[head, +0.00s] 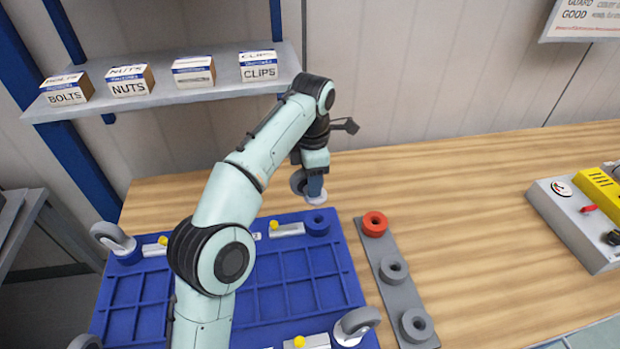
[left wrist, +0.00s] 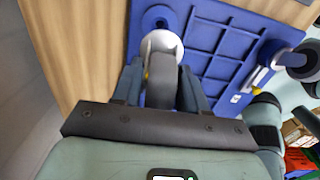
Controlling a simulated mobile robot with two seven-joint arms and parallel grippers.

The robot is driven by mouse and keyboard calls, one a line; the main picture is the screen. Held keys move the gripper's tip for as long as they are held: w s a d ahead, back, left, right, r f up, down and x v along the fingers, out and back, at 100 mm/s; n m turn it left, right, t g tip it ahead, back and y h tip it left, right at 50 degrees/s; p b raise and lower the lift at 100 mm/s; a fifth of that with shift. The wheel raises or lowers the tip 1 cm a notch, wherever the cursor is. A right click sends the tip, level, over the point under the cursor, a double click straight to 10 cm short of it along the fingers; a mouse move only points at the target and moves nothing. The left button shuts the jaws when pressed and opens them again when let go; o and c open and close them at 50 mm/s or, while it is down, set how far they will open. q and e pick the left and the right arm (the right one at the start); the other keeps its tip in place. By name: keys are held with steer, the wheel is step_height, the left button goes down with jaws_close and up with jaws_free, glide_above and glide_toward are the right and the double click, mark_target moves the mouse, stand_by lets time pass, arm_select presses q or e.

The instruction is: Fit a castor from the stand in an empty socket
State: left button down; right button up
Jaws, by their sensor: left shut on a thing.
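My left gripper (head: 314,186) is shut on a grey-wheeled castor (head: 298,182) with a white collar, near the far right corner of the blue panel (head: 345,255). In the left wrist view the castor (left wrist: 163,80) sits between the fingers, its white collar close to an empty blue socket (left wrist: 157,17). That socket (head: 317,223) shows just in front of the castor in the head view. I cannot tell whether they touch. Castors stand at the far left corner (head: 115,240) and near right corner (head: 357,324). The grey stand (head: 381,250) has one red ring and two grey rings, with no castor visible in them.
A control box (head: 570,220) stands at the right of the wooden bench (head: 480,190). A shelf (head: 215,85) with several small boxes is behind my left arm. Yellow-knobbed latches (head: 288,229) lie along the panel's edges.

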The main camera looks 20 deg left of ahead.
arm_select(q)
steer(key=shift+w+d+n, duration=0.2)
steer(key=shift+w+n, duration=0.1)
steer(key=shift+w, duration=0.05)
steer(key=shift+f, duration=0.15)
steer(key=shift+f+b, duration=2.2)
steer(key=shift+f, duration=0.2)
arm_select(e)
steer(key=shift+s+f, duration=0.3)
steer(key=shift+f, duration=0.5)
steer(key=shift+s+f, duration=0.35)
steer(key=shift+f, duration=0.45)
steer(key=shift+s+f, duration=0.3)
steer(key=shift+f, duration=0.5)
arm_select(q)
steer(key=shift+f+b, duration=0.9)
steer(key=shift+f, duration=0.65)
arm_select(e)
steer(key=shift+s+f, duration=0.2)
steer(key=shift+f, duration=0.7)
arm_select(q)
steer(key=shift+f, duration=0.35)
arm_select(e)
steer(key=shift+f, duration=0.2)
arm_select(q)
steer(key=c, duration=0.5)
jaws_free()
